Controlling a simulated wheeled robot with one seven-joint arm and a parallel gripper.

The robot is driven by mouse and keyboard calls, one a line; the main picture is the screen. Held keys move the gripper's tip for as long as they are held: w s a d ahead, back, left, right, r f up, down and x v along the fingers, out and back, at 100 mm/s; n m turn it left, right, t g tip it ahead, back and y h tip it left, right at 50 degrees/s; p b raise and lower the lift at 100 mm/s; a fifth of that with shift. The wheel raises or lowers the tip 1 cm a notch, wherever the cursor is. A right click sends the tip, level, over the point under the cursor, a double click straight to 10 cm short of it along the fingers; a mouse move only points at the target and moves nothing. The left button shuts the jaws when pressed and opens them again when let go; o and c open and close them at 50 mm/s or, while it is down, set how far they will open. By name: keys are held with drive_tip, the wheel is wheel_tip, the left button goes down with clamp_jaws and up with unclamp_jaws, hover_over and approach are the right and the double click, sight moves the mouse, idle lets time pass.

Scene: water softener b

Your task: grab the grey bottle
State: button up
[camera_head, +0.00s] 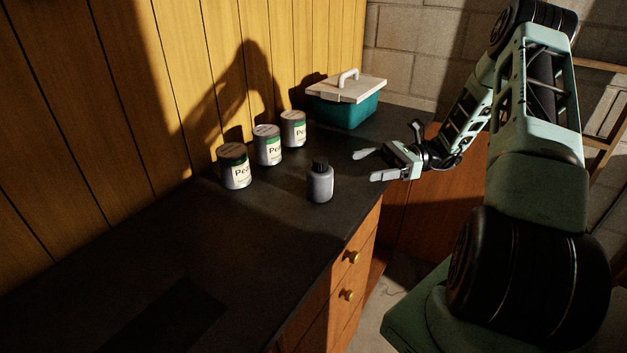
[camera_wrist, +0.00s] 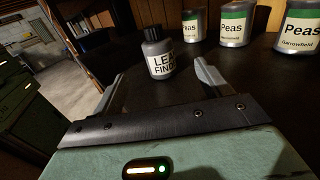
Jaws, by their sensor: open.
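The grey bottle (camera_head: 320,184) has a black cap and stands upright on the dark countertop, close to its front edge. In the wrist view the grey bottle (camera_wrist: 158,55) shows a white label with dark letters, ahead of my jaws and roughly between their directions. My gripper (camera_head: 368,165) is open and empty, to the right of the bottle in the head view, with its fingers pointing left. In the wrist view my gripper (camera_wrist: 160,80) has its two fingers spread apart. The bottle looks apart from both fingers.
Three pea cans (camera_head: 235,167) stand in a row behind the bottle. A teal box with a white lid and handle (camera_head: 346,103) stands at the back right. The countertop (camera_head: 180,245) is clear at the front left. A wood-panelled wall (camera_head: 150,75) bounds the back.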

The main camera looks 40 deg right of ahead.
drive_tip(key=p, duration=0.1)
approach(312, 175)
drive_tip(key=w+a, duration=0.1)
drive_tip(key=w, duration=0.1)
drive_tip(key=w+a+f, duration=0.1)
drive_tip(key=a, duration=0.1)
drive_tip(key=shift+w+f, duration=0.15)
drive_tip(key=shift+w, duration=0.25)
drive_tip(key=shift+s+p+x, duration=0.15)
drive_tip(key=shift+p+x, duration=0.25)
drive_tip(key=shift+x, duration=0.95)
drive_tip(key=shift+s+p+x, duration=0.1)
drive_tip(key=shift+p+x, duration=0.3)
drive_tip(key=shift+x, duration=0.9)
drive_tip(key=c, duration=1.2)
